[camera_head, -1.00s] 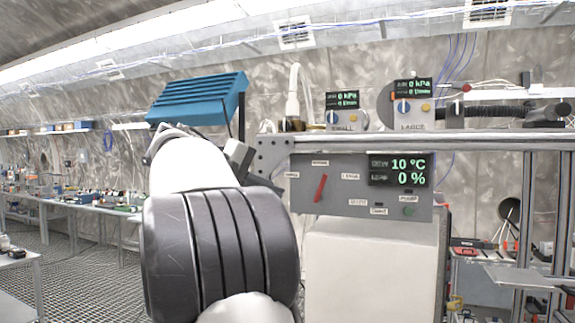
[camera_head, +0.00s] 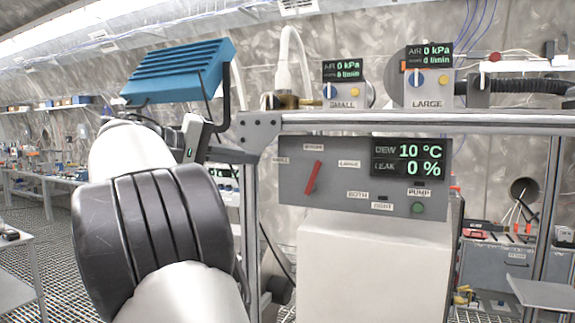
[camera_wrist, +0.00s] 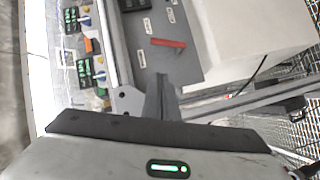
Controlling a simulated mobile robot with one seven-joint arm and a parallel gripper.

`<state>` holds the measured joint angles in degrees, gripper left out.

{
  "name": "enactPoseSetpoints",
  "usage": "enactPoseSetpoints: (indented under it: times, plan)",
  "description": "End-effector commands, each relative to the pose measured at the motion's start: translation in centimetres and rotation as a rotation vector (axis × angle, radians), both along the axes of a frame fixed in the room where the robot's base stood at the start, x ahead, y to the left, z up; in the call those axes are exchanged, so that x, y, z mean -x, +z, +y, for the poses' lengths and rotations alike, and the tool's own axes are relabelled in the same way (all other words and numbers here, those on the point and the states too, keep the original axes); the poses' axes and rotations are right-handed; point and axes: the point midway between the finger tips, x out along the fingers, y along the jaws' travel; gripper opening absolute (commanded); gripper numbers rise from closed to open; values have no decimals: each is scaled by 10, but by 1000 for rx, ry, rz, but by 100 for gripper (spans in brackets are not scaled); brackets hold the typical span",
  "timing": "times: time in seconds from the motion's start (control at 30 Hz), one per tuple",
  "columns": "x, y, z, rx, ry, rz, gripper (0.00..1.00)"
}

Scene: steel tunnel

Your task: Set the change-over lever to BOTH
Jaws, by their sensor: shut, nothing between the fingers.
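The change-over lever (camera_head: 314,177) is a red bar on a grey control panel (camera_head: 296,190). It stands near upright, its top leaning right, with small labels around it; a blurry one to the lower right seems to read BOTH (camera_head: 357,195). In the wrist view the lever (camera_wrist: 168,43) lies almost level across the panel (camera_wrist: 190,68). My gripper (camera_wrist: 161,82) is shut and empty, its fingers pointing toward the panel and apart from the lever. In the head view my arm stands left of the panel and the fingertips cannot be made out.
A metal frame rail (camera_head: 400,122) runs just above the panel. Two gauge units, SMALL (camera_head: 343,90) and LARGE (camera_head: 428,85), stand above it. A green button (camera_head: 417,208) sits at the panel's lower right. A white box (camera_head: 370,260) stands below. A blue ribbed unit (camera_head: 180,72) is at upper left.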

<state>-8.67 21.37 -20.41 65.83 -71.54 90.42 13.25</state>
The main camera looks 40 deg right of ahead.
Motion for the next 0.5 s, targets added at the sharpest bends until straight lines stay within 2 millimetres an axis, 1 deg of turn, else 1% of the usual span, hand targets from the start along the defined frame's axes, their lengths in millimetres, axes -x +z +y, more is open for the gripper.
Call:
enactPoseSetpoints:
  times: [0.17,0.5]
  plan:
    - [5,-4,-23,-1,-4,1,0]
    - [17,-17,-93,-2,-4,2,0]
